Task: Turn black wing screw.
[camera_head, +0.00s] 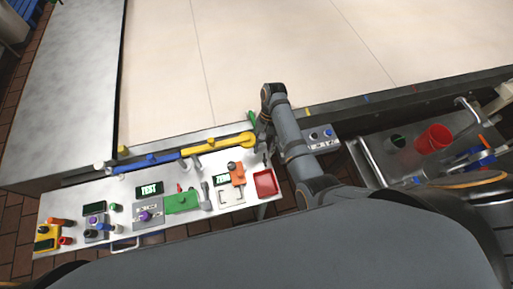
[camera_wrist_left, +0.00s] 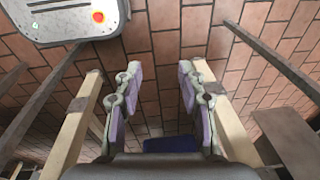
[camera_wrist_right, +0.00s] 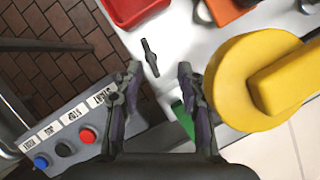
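The black wing screw (camera_wrist_right: 150,58) shows in the right wrist view as a small dark bar with a thicker middle. It stands at the edge of the pale panel, beside the red tray (camera_wrist_right: 130,10). My right gripper (camera_wrist_right: 158,78) is open and empty, with the screw ahead of its fingertips, in line with the gap and apart from them. In the head view my right arm largely hides this gripper near the panel's right end. My left gripper (camera_wrist_left: 160,82) is open and empty above the brick floor; it is not seen in the head view.
A large yellow handle (camera_wrist_right: 225,85) lies close to the right finger. A grey button box (camera_wrist_right: 75,135) is on the other side. The pale control panel (camera_head: 60,205) carries several knobs and switches. A metal sink-like tray (camera_head: 400,165) with a red cup (camera_head: 433,138) is at the right.

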